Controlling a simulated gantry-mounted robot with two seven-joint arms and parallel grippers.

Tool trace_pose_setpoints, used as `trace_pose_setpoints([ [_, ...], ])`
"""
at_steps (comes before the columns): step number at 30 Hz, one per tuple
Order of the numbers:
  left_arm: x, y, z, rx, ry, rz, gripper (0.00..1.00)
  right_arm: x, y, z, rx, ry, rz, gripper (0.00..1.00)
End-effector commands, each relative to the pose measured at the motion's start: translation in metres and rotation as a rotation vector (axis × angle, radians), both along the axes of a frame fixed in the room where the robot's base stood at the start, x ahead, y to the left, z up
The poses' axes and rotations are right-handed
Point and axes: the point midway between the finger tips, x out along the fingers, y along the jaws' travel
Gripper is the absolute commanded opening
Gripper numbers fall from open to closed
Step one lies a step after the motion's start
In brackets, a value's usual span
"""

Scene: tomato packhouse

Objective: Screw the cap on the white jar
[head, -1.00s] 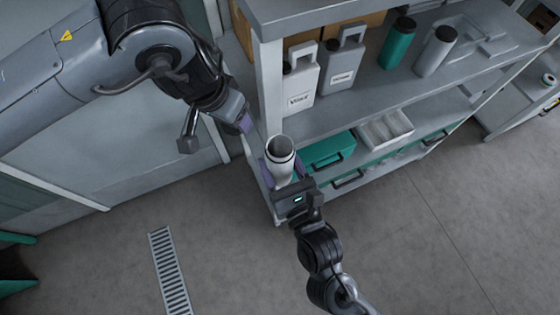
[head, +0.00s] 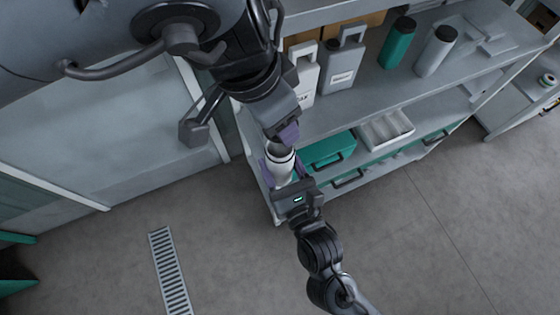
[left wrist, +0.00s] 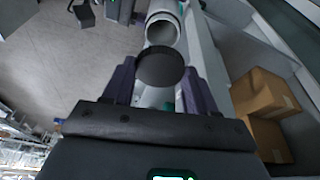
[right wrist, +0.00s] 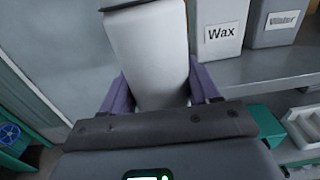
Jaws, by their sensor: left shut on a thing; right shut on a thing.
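The white jar (head: 282,170) is upright with its open top facing up and a dark band near the rim. My right gripper (head: 286,178) is shut around its body; the jar fills the middle of the right wrist view (right wrist: 148,58). My left gripper (head: 287,134) is close above the jar's mouth. It is shut on a dark round cap (left wrist: 160,67), seen between its fingers in the left wrist view. There the open jar mouth (left wrist: 162,30) shows beyond the cap, so the cap is not seated on it. In the head view the cap is mostly hidden by the left gripper.
A grey shelf (head: 350,112) stands right behind the jar, with labelled containers (head: 342,66), a green bottle (head: 397,43) and a grey bottle (head: 435,52). A green box (head: 327,149) is on the lower shelf. The floor in front is clear, with a drain grate (head: 170,270).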

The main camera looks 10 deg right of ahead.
Motion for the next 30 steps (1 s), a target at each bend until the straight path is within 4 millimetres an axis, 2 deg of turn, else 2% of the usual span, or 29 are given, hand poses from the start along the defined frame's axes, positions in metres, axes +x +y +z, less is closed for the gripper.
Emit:
trace_pose_setpoints([
  [5,0.0,0.0,-0.003,0.0,0.002,0.001,0.29,0.0,0.0,0.0,0.0,0.0,0.0,0.06],
  [19,0.0,0.0,-0.036,-0.001,0.001,0.002,0.29,0.0,0.0,0.0,0.0,0.0,0.0,0.06],
  [30,0.0,0.0,-0.04,-0.001,0.0,0.002,0.29,0.0,0.0,0.0,0.0,0.0,0.0,0.06],
])
